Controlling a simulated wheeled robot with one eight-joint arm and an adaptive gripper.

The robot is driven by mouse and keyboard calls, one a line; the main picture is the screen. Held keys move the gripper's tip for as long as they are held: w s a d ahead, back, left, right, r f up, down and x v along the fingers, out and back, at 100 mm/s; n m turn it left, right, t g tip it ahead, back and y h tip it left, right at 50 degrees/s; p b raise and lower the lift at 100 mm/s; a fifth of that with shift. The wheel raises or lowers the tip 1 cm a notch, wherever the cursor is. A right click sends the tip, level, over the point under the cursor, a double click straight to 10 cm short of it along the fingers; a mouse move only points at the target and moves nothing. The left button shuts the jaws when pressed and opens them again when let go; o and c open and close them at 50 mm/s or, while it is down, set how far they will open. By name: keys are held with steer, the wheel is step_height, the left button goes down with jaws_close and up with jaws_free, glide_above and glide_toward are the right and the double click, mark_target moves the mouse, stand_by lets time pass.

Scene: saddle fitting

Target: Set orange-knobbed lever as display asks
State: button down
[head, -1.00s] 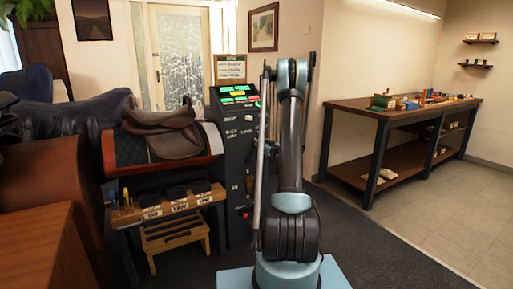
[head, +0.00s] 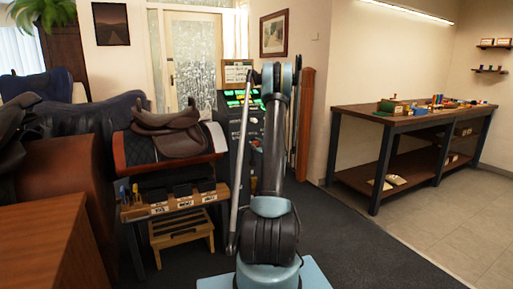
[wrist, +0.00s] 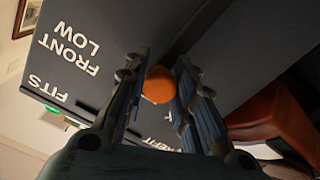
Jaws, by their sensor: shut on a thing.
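The orange knob (wrist: 158,85) of the lever shows in the wrist view between the two fingers of my gripper (wrist: 160,95), which is shut on it. The lever's shaft is hidden behind the knob and fingers. The dark panel (wrist: 110,25) around it carries white labels, among them "FRONT LOW" and "FITS", seen tilted. In the head view, the dark console has a lit green display (head: 236,98) at its top, too small to read and partly covered by my arm. My gripper and the knob are hidden there.
A workbench (head: 400,120) with small items stands at the right. Open floor lies between it and my base.

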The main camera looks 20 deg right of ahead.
steer(key=c, duration=1.3)
jaws_free()
steer(key=s+d, duration=0.2)
steer(key=s, duration=0.9)
steer(key=shift+s+d, duration=0.15)
steer(key=shift+s, duration=0.25)
steer(key=shift+f, duration=0.1)
